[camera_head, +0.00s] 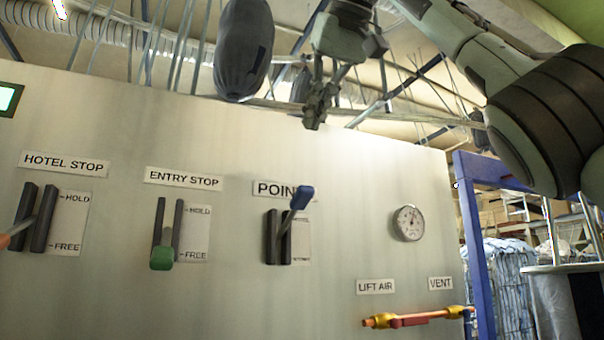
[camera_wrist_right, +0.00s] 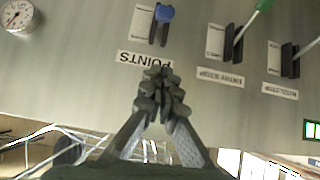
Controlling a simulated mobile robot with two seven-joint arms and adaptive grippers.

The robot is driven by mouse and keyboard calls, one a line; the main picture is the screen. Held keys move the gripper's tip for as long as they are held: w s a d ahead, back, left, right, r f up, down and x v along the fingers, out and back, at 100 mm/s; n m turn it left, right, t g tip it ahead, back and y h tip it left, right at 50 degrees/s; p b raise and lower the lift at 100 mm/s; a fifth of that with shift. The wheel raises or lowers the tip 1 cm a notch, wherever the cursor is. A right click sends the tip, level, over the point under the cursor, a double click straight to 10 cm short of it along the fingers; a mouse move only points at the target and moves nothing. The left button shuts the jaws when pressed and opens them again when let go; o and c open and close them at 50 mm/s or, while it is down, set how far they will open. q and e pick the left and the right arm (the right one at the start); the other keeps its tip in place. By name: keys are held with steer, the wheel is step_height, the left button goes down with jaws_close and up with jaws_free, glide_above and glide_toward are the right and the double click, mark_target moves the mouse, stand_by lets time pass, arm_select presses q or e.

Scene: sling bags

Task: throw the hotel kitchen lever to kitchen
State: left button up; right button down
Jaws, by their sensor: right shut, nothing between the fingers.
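A blue-handled lever (camera_head: 302,198) stands in the slot under the POINTS sign (camera_head: 275,189), its handle raised to the upper right. No sign with "hotel kitchen" is legible. In the right wrist view, which is upside down, the blue handle (camera_wrist_right: 164,13) and the POINTS sign (camera_wrist_right: 145,60) show beyond the fingertips. My left gripper is out of view.
A green-handled lever (camera_head: 162,257) under ENTRY STOP points down near FREE. The HOTEL STOP lever (camera_head: 30,223) sticks out at left. A gauge (camera_head: 408,222) and an orange pipe with a red valve handle (camera_head: 410,322) are at right. A dark bag (camera_head: 243,50) hangs above.

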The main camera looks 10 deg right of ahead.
glide_above(291, 215)
steer(key=s, duration=0.3)
steer(key=f, duration=0.6)
steer(key=shift+d, duration=0.3)
steer(key=shift+s+d+f, duration=0.2)
steer(key=shift+s+f, duration=0.55)
steer(key=shift+f, duration=0.1)
steer(key=shift+s+f, duration=0.3)
steer(key=shift+f, duration=0.4)
steer(key=shift+f, duration=0.1)
